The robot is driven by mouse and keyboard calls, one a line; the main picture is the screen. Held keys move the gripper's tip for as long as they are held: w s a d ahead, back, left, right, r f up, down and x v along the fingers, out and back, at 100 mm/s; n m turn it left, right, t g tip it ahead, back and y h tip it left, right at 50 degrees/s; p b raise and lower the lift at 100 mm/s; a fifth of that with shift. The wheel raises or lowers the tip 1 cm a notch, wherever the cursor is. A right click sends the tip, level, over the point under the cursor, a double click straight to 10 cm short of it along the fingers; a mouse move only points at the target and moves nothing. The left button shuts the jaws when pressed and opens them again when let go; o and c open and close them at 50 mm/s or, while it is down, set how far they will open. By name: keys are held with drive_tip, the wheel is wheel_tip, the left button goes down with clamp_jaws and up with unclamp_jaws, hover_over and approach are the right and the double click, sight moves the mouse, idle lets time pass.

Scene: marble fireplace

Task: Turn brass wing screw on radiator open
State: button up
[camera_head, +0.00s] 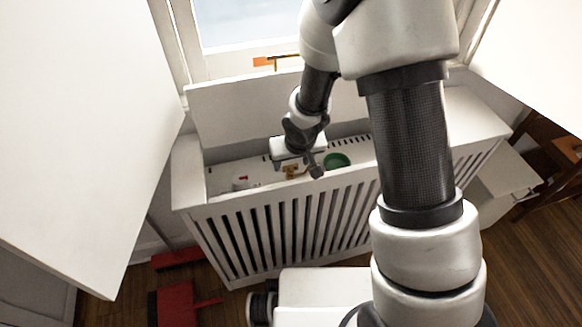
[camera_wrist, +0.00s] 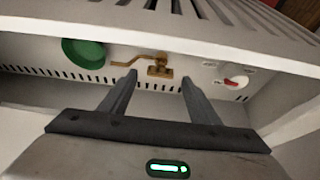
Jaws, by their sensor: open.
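The brass wing screw (camera_wrist: 160,70) sits inside the radiator cover, on the end of a bent brass pipe. In the head view the brass piece (camera_head: 291,171) shows just below my gripper. My gripper (camera_wrist: 158,82) is open and empty, reaching into the open top of the slatted white radiator cover (camera_head: 235,215). In the wrist view its two fingers stand apart on either side of the brass piece, with the screw beyond and between the tips. I cannot tell whether they touch it.
The cover's raised lid (camera_head: 235,110) stands behind, below the window. A red dustpan (camera_head: 178,303) lies on the floor.

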sight(290, 170)
drive_tip(key=shift+x, duration=1.3)
drive_tip(key=c, duration=1.1)
drive_tip(key=shift+o, duration=0.2)
